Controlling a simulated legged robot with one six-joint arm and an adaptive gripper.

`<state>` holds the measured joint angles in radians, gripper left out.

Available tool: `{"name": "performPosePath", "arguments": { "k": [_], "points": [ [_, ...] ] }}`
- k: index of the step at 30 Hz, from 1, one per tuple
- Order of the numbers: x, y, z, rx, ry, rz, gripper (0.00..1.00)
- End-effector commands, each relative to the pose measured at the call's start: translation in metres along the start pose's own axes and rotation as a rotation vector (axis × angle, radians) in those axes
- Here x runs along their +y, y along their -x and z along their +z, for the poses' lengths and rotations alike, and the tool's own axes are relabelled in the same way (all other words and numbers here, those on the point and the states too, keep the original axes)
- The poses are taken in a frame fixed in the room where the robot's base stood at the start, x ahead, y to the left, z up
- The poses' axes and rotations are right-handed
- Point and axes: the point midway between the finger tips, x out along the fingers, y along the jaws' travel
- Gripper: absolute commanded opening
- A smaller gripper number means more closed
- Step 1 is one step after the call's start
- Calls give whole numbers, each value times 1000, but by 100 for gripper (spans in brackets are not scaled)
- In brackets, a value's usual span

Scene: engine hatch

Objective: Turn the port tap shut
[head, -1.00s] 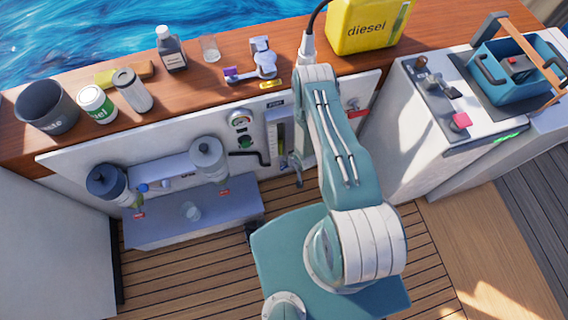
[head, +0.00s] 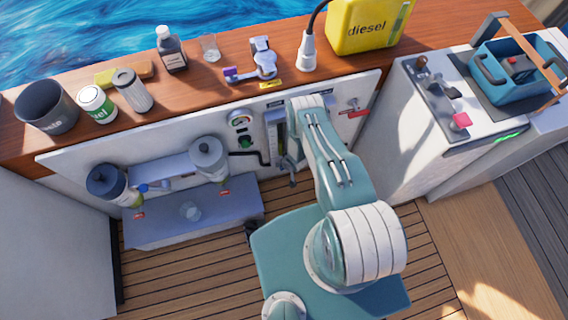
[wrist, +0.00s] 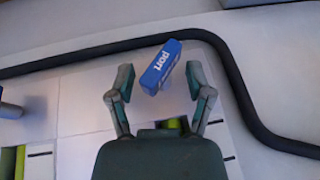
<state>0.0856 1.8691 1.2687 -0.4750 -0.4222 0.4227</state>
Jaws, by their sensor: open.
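The port tap's blue handle (wrist: 160,67), with white "port" lettering, shows in the wrist view. It lies tilted, its upper end leaning right. My gripper (wrist: 160,82) is open, with one finger on each side of the handle. How deep the handle sits between the fingers I cannot tell. In the head view my own arm hides most of my gripper, and I cannot make out which fitting it is at.
A black hose (wrist: 255,112) curves above and right of the handle. Another blue part (wrist: 10,110) is at the left edge. In the head view, two filters (head: 209,157) stand over a grey tray (head: 235,209). A yellow diesel can (head: 368,27) stands on the wooden ledge.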

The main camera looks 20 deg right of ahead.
Motion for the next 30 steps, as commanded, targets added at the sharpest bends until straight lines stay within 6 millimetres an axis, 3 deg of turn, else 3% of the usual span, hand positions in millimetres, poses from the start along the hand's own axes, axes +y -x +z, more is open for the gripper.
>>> {"name": "performPosePath", "arguments": {
  "k": [1,5,30],
  "points": [
    [0,0,0,0,0,0,58],
    [0,0,0,0,-1,0,0],
    [3,1,-1,2,-8,2,0]
  ]
}}
